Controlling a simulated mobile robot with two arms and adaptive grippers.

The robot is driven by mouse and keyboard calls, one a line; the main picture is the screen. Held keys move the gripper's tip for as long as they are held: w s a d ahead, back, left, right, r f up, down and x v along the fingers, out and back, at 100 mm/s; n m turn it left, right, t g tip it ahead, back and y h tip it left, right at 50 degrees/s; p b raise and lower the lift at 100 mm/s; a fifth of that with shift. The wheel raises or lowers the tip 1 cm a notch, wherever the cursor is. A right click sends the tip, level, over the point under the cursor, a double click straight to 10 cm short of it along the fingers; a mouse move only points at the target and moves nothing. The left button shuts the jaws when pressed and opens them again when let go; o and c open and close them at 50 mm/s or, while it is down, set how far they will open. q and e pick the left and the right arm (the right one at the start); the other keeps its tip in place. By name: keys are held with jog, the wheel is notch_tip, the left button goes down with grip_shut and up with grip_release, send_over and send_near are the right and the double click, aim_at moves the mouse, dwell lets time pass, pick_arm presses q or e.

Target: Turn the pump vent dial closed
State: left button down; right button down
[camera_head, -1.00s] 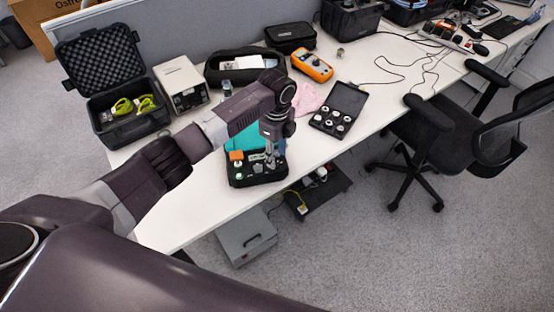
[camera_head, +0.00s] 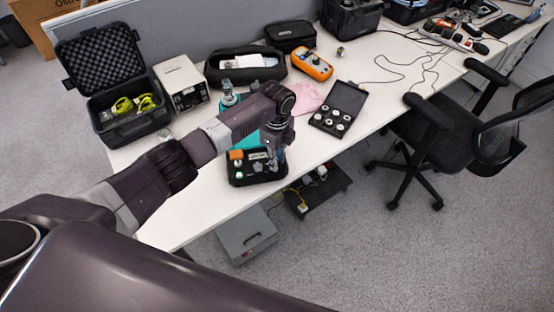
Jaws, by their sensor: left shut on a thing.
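A small open-topped black unit (camera_head: 258,182) sits at the table's front edge, with an orange block (camera_head: 236,155), a green-and-white knob and a pale label on it. My left gripper (camera_head: 274,163) comes down from above onto its right side. Its fingers are shut on a small part there, which I take to be the pump vent dial. The fingers hide the dial, so its angle cannot be told. Teal equipment (camera_head: 229,100) with a silver top stands behind my left arm and is partly hidden. My right gripper is not in view.
An open black case (camera_head: 343,90) of round parts lies to the right. A chair (camera_head: 440,140) is at the right. The white tabletop (camera_head: 200,215) is clear at front left.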

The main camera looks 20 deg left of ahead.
pick_arm(q)
jog(key=n+p, duration=0.2)
jog(key=shift+r+n, duration=0.15)
jog(key=shift+n, duration=0.25)
jog(key=n+p, duration=0.2)
jog(key=n, duration=0.3)
jog(key=shift+p, duration=0.3)
jog(key=n+p, duration=0.1)
jog(key=n, duration=0.4)
jog(key=shift+p, duration=0.35)
jog(key=n+p, duration=0.1)
jog(key=n, duration=0.4)
jog(key=shift+w, duration=0.1)
jog(key=c, duration=1.8)
grip_release()
jog(key=shift+o, duration=0.2)
